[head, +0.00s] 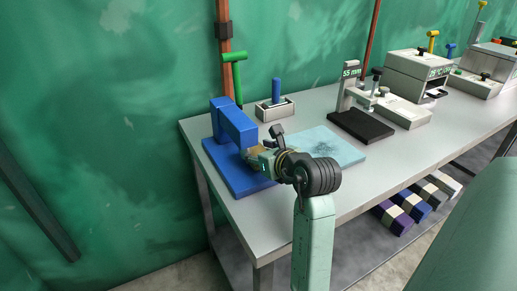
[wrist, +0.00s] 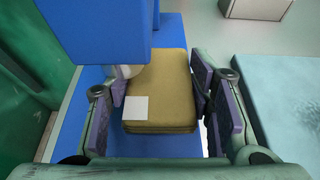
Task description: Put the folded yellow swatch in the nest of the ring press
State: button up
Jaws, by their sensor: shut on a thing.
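The folded yellow swatch (wrist: 165,85), a thick dull-yellow stack with a small white label on top, lies between the fingers of my gripper (wrist: 165,108). My gripper is shut on it from both sides. In the head view my gripper (head: 260,160) is at the front of the blue press (head: 233,122), over its base (head: 225,170); the swatch is hard to make out there. In the wrist view the blue press head (wrist: 95,30) stands just beyond the swatch and overlaps its far left corner. A pale rounded part (wrist: 130,70) shows beneath the head. I cannot see the nest clearly.
A pale blue mat (head: 335,145) lies right of the press. A grey block with a blue peg (head: 275,107) stands behind. A 55 mm device (head: 350,95) with a black pad (head: 360,126) is farther right. Folded striped bundles (head: 405,208) lie on the lower shelf.

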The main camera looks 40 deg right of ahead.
jog(key=shift+f, duration=0.2)
jog(key=shift+f, duration=0.15)
jog(key=o, duration=1.2)
jog(key=shift+r, duration=0.35)
jog(key=b+v, duration=0.3)
jog(key=v, duration=0.9)
jog(key=shift+f, duration=0.2)
